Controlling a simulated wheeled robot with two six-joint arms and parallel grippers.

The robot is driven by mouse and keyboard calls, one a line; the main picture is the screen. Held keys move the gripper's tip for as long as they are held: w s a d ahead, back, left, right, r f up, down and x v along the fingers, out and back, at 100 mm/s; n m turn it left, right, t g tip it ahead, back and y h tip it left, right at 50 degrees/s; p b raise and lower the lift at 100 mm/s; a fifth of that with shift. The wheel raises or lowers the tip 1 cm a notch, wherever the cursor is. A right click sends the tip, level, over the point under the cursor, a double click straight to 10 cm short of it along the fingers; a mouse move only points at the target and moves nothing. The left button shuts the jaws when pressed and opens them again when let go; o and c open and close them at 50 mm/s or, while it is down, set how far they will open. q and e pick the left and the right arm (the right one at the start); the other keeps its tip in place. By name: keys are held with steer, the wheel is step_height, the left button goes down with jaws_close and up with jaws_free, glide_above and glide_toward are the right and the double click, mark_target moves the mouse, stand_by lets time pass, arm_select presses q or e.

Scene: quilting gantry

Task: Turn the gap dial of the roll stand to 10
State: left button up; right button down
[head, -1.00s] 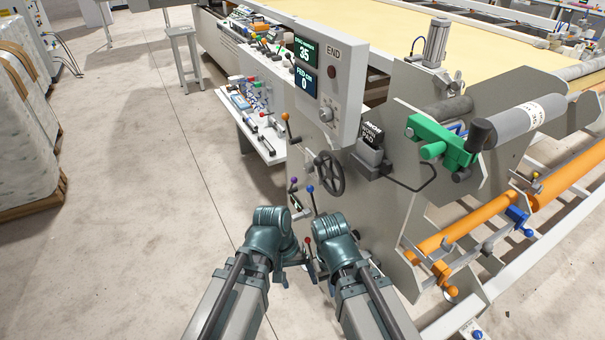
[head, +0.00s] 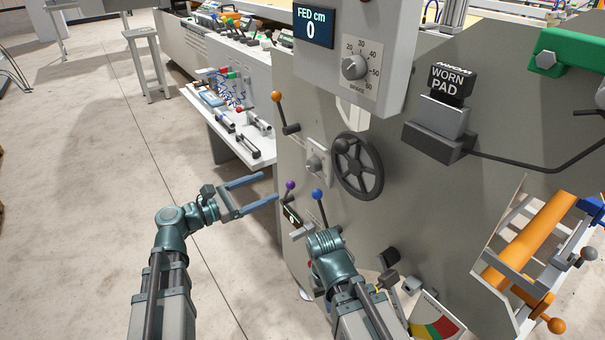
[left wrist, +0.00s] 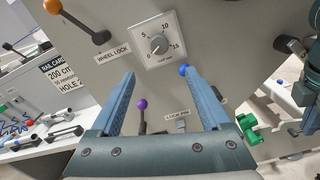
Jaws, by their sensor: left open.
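The gap dial (head: 315,163) is a small grey knob on a pale square plate on the roll stand's side panel, left of the black handwheel. In the left wrist view the dial (left wrist: 158,43) shows a scale with 0, 5, 10 and 15; its exact setting is too small to read surely. My left gripper (head: 270,187) is open and empty, below and left of the dial in the head view. In the wrist view its two blue fingers (left wrist: 159,73) point at the panel, with the dial just beyond their tips. My right gripper (head: 308,233) is low at the panel, its fingers mostly hidden.
An orange-knobbed lever (head: 277,97) stands above the dial; purple (head: 290,185) and blue (head: 317,195) knobbed levers are below it. The handwheel (head: 358,167) is close on the right. A tool shelf (head: 230,135) juts out at left. Floor at left is free.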

mark_target(310, 168)
arm_select(q)
steer(key=shift+w+r, duration=0.1)
steer(key=x, duration=1.3)
steer(key=shift+w+d, duration=0.2)
steer(key=shift+d, duration=0.1)
jaws_close()
